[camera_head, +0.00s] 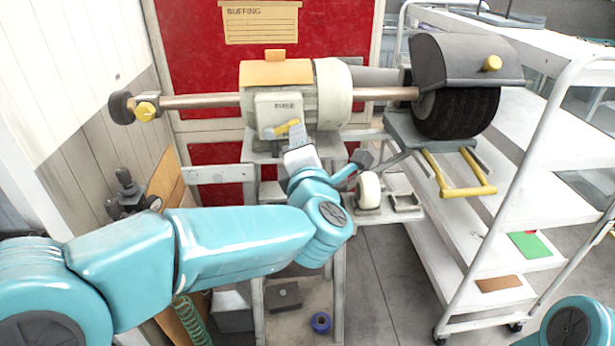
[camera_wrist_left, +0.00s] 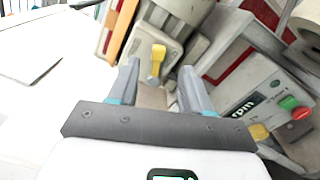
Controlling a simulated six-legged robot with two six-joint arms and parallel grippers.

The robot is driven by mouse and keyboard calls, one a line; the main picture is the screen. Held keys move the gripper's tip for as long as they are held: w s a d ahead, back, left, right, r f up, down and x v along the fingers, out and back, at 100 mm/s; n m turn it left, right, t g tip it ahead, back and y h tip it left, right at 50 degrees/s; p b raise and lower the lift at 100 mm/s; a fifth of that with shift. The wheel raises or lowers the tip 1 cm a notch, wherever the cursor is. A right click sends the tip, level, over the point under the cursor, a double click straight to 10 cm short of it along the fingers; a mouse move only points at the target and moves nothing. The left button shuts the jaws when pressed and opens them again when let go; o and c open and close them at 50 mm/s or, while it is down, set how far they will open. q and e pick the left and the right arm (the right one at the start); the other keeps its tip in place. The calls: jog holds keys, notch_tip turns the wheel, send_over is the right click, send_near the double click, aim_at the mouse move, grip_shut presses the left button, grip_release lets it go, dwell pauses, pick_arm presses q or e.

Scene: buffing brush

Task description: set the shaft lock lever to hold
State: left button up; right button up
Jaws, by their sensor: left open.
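The shaft lock lever (camera_head: 288,127) is a short yellow handle on the pale lock plate (camera_head: 278,103) at the front of the buffing motor (camera_head: 333,92). In the head view it lies near level, its right end slightly higher. Small dark lettering on the plate is too blurred to read surely. In the left wrist view the lever (camera_wrist_left: 157,58) shows ahead, between and beyond the fingertips. My left gripper (camera_head: 299,145) is just below the lever in the head view. Its fingers (camera_wrist_left: 160,75) are apart with nothing held; contact with the lever cannot be made out. My right gripper is out of view.
The shaft (camera_head: 205,101) runs left to a small wheel (camera_head: 121,107). A dark brush (camera_head: 458,112) sits under a grey hood at right, above a yellow bar (camera_head: 468,191). A control box (camera_wrist_left: 270,100) with red and green buttons stands right of the fingers. A white cart (camera_head: 540,190) stands right.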

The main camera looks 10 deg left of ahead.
pick_arm(q)
jog(key=b+v, duration=0.1)
jog(key=v, duration=0.8)
jog(key=shift+s, duration=0.15)
